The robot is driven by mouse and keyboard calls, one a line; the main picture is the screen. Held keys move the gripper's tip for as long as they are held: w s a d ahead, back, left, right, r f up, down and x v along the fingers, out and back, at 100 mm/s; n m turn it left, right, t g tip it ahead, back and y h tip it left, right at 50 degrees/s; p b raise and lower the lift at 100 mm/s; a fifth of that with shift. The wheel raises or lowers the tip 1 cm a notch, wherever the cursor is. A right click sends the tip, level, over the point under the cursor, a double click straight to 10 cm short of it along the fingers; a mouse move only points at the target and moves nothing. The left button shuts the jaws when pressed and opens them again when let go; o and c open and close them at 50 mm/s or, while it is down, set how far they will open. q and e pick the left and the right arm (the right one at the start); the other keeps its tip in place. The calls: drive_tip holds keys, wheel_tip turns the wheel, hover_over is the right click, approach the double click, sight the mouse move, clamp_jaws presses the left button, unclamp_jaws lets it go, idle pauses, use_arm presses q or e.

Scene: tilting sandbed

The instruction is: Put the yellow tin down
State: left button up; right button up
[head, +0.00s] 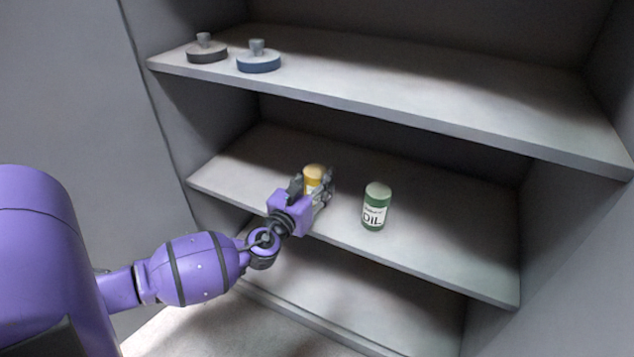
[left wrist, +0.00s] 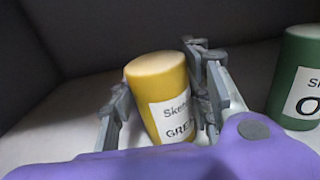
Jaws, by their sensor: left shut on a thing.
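The yellow tin (head: 313,174) is at the middle shelf, between the fingers of my left gripper (head: 314,186). In the left wrist view the yellow tin (left wrist: 160,90) has a white label and leans a little in the picture. The fingers of my left gripper (left wrist: 163,105) are shut on it from both sides. The tin's lower part is hidden by the gripper, so I cannot tell whether its base touches the shelf. My right gripper is in neither view.
A green tin labelled OIL (head: 376,207) stands on the middle shelf (head: 440,240) to the right of my left gripper. It also shows in the left wrist view (left wrist: 296,75). A dark lidded disc (head: 206,53) and a blue one (head: 258,62) sit on the upper shelf (head: 400,95). The middle shelf's right part is clear.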

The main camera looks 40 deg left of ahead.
use_arm(q)
drive_tip(key=o, duration=1.5)
drive_tip(key=shift+r, duration=0.1)
drive_tip(key=shift+s+d, duration=0.1)
drive_tip(key=shift+s, duration=0.15)
drive_tip(key=p+v, duration=0.2)
drive_tip(key=v, duration=0.9)
drive_tip(key=shift+s+d, duration=0.1)
drive_tip(key=shift+s, duration=0.15)
